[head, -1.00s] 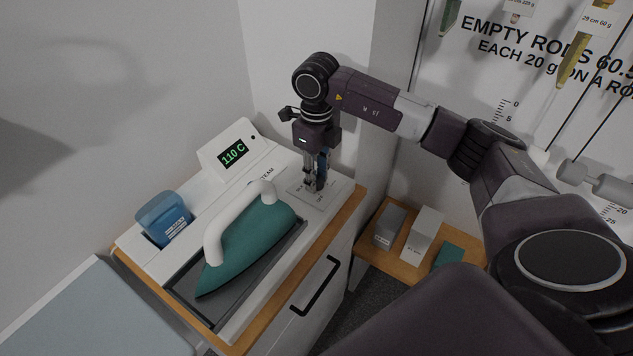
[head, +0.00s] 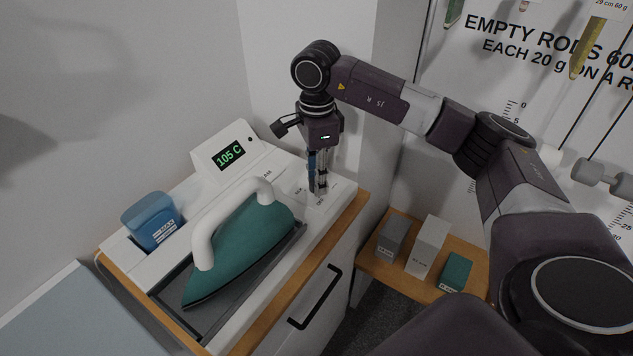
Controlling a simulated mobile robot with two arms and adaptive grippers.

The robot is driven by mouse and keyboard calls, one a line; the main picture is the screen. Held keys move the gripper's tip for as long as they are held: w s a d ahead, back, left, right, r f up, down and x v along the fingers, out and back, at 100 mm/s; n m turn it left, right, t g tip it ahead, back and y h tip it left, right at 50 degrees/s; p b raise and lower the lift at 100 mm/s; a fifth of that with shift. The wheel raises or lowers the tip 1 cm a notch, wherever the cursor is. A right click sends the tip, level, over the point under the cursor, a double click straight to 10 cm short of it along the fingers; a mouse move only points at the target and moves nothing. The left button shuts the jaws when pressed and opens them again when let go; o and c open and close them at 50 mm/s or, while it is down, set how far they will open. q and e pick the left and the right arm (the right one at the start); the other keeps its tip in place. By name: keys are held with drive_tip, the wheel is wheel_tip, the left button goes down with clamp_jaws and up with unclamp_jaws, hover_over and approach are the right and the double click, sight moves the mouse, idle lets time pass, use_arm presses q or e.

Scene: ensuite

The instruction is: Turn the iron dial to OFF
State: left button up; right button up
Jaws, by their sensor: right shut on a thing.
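A teal iron (head: 240,238) with a white handle rests on a dark plate on the white ironing station (head: 284,283). The station's display (head: 230,155) reads 105 C in green. My right gripper (head: 319,190) points down onto the dial panel (head: 336,196) at the station's right end. It is shut on the dial, which its fingers hide almost wholly. Small lettering around the dial is partly covered, so I cannot tell the setting. My left gripper is not in view.
A blue water tank (head: 153,221) stands at the station's left. Several small boxes, one of them white (head: 427,247), sit on a low wooden shelf (head: 383,268) at right. A pale blue padded surface (head: 85,315) lies front left. A wall chart (head: 545,60) is behind my right arm.

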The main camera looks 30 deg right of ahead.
drive_tip(key=shift+w+r+n+b, duration=0.1)
drive_tip(key=shift+n+b, duration=0.3)
drive_tip(key=shift+n, duration=0.7)
drive_tip(key=o, duration=1)
drive_tip(key=shift+o, duration=0.8)
wheel_tip(320, 180, up, 12)
